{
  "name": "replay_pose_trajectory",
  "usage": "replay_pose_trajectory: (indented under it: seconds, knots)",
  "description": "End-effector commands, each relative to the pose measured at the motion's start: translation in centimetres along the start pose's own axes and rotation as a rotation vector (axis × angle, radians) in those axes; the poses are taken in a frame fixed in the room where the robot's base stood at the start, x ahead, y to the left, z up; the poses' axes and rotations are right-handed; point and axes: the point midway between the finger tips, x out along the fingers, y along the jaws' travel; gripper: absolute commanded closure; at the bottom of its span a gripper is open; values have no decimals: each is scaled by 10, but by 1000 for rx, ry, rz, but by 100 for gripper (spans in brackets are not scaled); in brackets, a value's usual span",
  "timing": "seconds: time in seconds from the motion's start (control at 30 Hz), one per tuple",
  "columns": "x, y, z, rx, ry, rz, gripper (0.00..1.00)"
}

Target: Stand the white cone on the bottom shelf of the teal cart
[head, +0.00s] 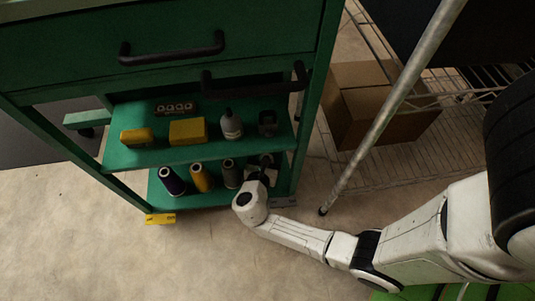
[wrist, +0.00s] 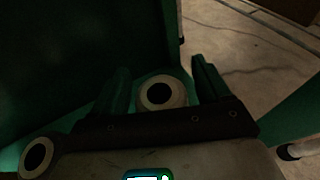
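The teal cart (head: 50,135) stands at the left, with drawers above a middle shelf and a bottom shelf (head: 205,199). My gripper (head: 262,165) reaches into the right end of the bottom shelf, under the middle shelf. In the wrist view, a pale cone (wrist: 160,94) with a dark top hole, seemingly the white cone, appears upright between the two fingers of my gripper (wrist: 162,88). The fingers are spread, with narrow gaps beside the cone. Its base is hidden. In the head view, I cannot make it out behind my gripper.
Purple (head: 172,181), yellow (head: 202,177) and grey (head: 231,174) cones stand left of my gripper on the bottom shelf. The middle shelf holds yellow boxes (head: 187,131) and a grey bottle (head: 231,125). A metal pole (head: 390,105) and a cardboard box (head: 365,105) are at the right.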

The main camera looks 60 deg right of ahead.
Motion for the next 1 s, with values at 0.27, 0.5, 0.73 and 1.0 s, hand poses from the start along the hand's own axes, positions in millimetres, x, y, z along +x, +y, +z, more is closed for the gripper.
replay_pose_trajectory:
  seconds: [0.27, 0.5, 0.73, 1.0]
  knots:
    - [0, 0, 1, 0, 0, 0, 23]
    - [-33, 1, 7, -3, 1, 5, 23]
    - [-81, 1, 7, -2, 1, 3, 23]
    - [-115, 0, 4, 0, 1, 1, 23]
